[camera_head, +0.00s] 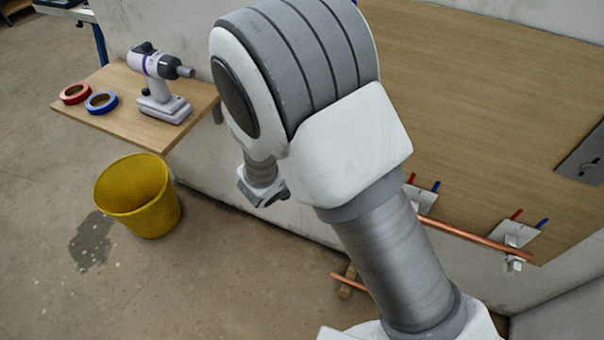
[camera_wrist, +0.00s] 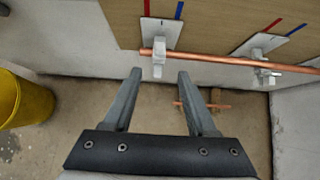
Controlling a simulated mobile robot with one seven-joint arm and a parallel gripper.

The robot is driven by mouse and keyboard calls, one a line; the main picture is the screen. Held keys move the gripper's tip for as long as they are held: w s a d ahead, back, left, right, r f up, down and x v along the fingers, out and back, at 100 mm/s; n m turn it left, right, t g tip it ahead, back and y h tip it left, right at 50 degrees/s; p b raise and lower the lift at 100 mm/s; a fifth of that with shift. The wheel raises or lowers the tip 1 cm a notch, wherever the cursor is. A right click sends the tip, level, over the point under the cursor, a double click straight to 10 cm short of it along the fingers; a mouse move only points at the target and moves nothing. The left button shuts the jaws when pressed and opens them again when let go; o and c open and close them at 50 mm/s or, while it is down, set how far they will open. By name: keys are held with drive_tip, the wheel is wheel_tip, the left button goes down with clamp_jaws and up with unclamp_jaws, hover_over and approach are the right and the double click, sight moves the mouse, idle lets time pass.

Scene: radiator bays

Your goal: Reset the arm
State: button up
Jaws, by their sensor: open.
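My arm crosses the middle of the head view, bent at a large grey-and-white joint. My gripper (camera_wrist: 160,76) shows in the wrist view with its two fingers apart and nothing between them. Its fingertips point toward the wall, just below a copper pipe (camera_wrist: 205,60) held in white clips; I cannot tell whether they touch anything. In the head view the fingers are hidden behind my arm. The same copper pipe (camera_head: 470,238) shows there at the lower right, partly hidden by my arm.
A yellow bucket (camera_head: 138,195) stands on the floor at left. A wooden shelf (camera_head: 112,78) holds a drill (camera_head: 158,80), red tape (camera_head: 75,93) and blue tape (camera_head: 101,102). A short copper piece (camera_wrist: 205,105) rests low near the wall. Open floor lies at left.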

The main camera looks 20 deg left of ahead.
idle(0.4)
drive_tip(key=w+d+r+m+g+h+p, duration=0.25)
drive_tip(key=d+r+m+p, duration=0.25)
drive_tip(key=d+r+m, duration=1.6)
drive_tip(key=s+d+r+m+y+p, duration=0.1)
drive_tip(key=s+d+r+m+p, duration=0.2)
drive_tip(key=s+d+r+m, duration=0.2)
drive_tip(key=s+d+r+m+y+p, duration=0.2)
drive_tip(key=s+d+r+m, duration=0.4)
drive_tip(key=s+r+m, duration=0.3)
drive_tip(key=s+r+p, duration=0.1)
drive_tip(key=s+r, duration=0.3)
drive_tip(key=r, duration=0.1)
drive_tip(key=shift+s+d+g, duration=0.15)
drive_tip(key=shift+d+g, duration=0.1)
drive_tip(key=shift+g, duration=0.1)
